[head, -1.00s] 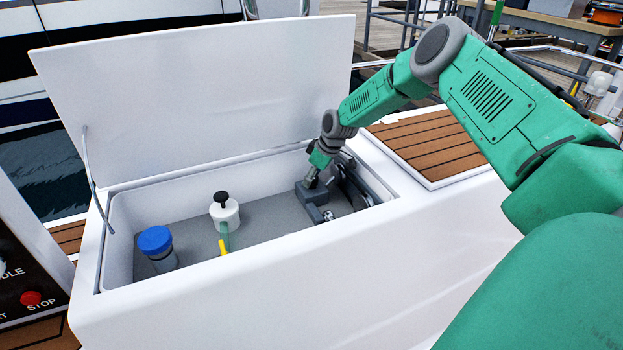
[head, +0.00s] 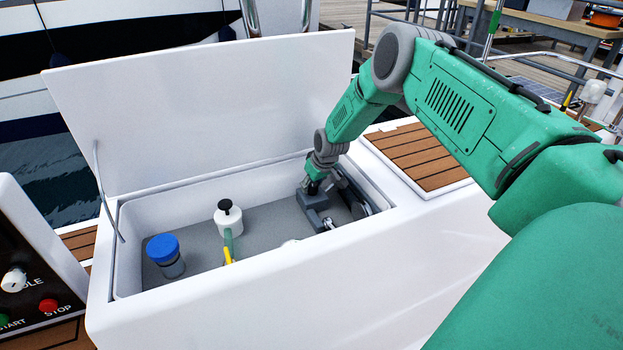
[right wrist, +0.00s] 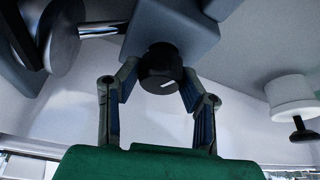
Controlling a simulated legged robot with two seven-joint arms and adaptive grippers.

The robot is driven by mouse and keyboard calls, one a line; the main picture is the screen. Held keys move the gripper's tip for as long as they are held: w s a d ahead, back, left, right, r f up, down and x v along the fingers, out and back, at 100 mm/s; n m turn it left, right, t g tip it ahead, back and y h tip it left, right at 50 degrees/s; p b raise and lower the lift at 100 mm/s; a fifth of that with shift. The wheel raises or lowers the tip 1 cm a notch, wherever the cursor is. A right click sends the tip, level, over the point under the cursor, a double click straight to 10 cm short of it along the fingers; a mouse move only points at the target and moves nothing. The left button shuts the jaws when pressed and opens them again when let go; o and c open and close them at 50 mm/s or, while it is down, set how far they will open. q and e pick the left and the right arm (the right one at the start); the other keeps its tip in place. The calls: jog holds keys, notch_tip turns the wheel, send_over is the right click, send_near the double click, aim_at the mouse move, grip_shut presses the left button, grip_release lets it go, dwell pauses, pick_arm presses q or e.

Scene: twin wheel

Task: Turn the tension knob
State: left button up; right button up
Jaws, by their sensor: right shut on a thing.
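The tension knob (right wrist: 160,72) is a short black cylinder with a white mark on its face, seen in the right wrist view. It sits on a grey block (right wrist: 195,38), which also shows in the head view (head: 313,201) inside the open white locker. My right gripper (right wrist: 159,82) has its two fingers closed on either side of the knob. In the head view my right gripper (head: 313,184) reaches down to the block, and the knob is hidden there. My left gripper is in neither view.
The locker's raised lid (head: 210,110) stands behind my right wrist. Inside are a blue-capped container (head: 163,248), a white pump canister (head: 228,217) with a green and yellow tool, and dark wheel-like hardware (head: 352,195) beside the block. A control panel (head: 25,280) is at lower left.

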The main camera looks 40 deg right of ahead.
jog(key=m+h+p, duration=0.1)
jog(key=m, duration=0.1)
jog(key=shift+m, duration=0.4)
jog(key=shift+m+g+h, duration=0.3)
jog(key=shift+m+g, duration=0.1)
jog(key=shift+m, duration=0.5)
jog(key=shift+f+m+h, duration=0.1)
jog(key=shift+m+h, duration=0.3)
jog(key=shift+m, duration=0.4)
jog(key=shift+m+g+h+b, duration=0.3)
jog(key=shift+m+g+b, duration=0.3)
jog(key=shift+m, duration=1.1)
jog(key=shift+s, duration=0.1)
jog(key=o, duration=1.1)
jog(key=shift+o, duration=0.2)
